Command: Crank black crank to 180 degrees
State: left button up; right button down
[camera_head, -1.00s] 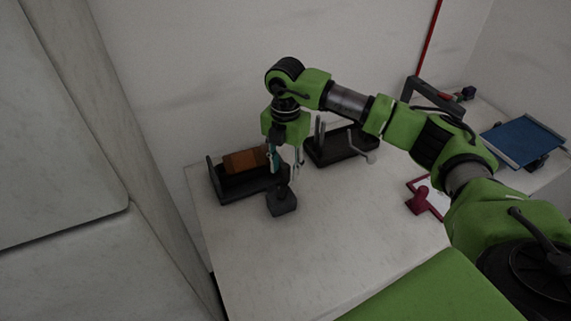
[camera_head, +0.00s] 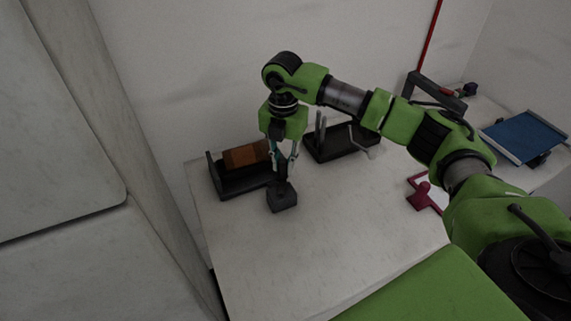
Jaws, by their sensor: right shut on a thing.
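The black crank (camera_head: 282,202) is a small dark block with a knob-like upper part. It stands at the front right of a black stand that holds an orange-brown roll. My right gripper (camera_head: 281,176) points down from above. Its fingers are closed around the upper part of the black crank. The fingertips hide part of it, and its exact turn angle is hard to read. My left gripper is not in view.
The black stand (camera_head: 214,178) with its orange-brown roll (camera_head: 246,155) is behind the crank. A second black stand (camera_head: 338,144) is to its right. A pink-red handle (camera_head: 421,197) and a blue tray (camera_head: 526,136) lie further right. The table front (camera_head: 310,255) is clear.

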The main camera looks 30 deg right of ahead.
jog(key=n+b, duration=0.1)
jog(key=a+n+b, duration=0.1)
jog(key=n, duration=0.1)
jog(key=shift+w+a+f, duration=0.1)
jog(key=shift+w, duration=0.25)
jog(key=shift+w+a+n+b, duration=0.1)
jog(key=shift+a+n+b, duration=0.25)
jog(key=shift+n, duration=0.4)
jog(key=shift+a+n+b, duration=0.25)
jog(key=shift+n+b, duration=0.2)
jog(key=shift+n, duration=0.3)
jog(key=c, duration=1.9)
grip_release()
notch_tip(320, 180, up, 12)
jog(key=shift+r, duration=0.15)
